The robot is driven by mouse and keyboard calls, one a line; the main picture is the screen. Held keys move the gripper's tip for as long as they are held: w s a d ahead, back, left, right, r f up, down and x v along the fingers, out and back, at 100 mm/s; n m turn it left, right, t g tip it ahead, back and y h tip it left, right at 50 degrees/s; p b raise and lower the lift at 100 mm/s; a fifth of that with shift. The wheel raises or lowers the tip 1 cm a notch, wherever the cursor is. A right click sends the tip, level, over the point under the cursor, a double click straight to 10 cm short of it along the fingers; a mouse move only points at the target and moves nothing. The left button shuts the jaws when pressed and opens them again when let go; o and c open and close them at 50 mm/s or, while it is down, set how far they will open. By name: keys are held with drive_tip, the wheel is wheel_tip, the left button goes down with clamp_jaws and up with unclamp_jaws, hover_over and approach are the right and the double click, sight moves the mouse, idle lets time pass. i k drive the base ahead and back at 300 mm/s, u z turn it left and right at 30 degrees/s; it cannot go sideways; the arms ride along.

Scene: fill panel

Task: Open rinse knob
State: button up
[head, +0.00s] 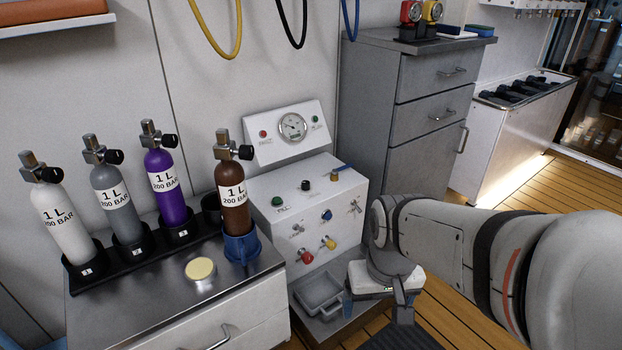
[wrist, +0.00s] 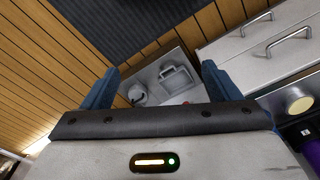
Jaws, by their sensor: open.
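The white fill panel (head: 262,190) stands in the middle of the head view, with a pressure gauge (head: 293,127) on its raised back. Its knobs are green (head: 277,201), black (head: 306,185), blue (head: 326,214), yellow (head: 329,242) and red (head: 306,257). Their labels are too small to read, so I cannot tell which one is the rinse knob. My gripper (head: 375,310) is low, right of the panel front and apart from the knobs. In the wrist view my gripper (wrist: 160,85) has its blue fingers wide apart, with nothing between them.
A grey tray (head: 318,293) lies on the low shelf below the panel. A steel-topped cabinet (head: 203,292) at left bears several cylinders; the brown cylinder (head: 231,187) stands in a blue holder (head: 241,247). A grey drawer cabinet (head: 415,90) stands behind right. Wooden floor (head: 443,309) lies right.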

sight(330, 244)
drive_tip(key=u, duration=0.05)
drive_tip(key=k, duration=1)
drive_tip(key=z, duration=0.65)
drive_tip(key=i, duration=1.25)
drive_tip(key=u, duration=0.55)
drive_tip(key=i, duration=0.45)
drive_tip(key=z, duration=0.05)
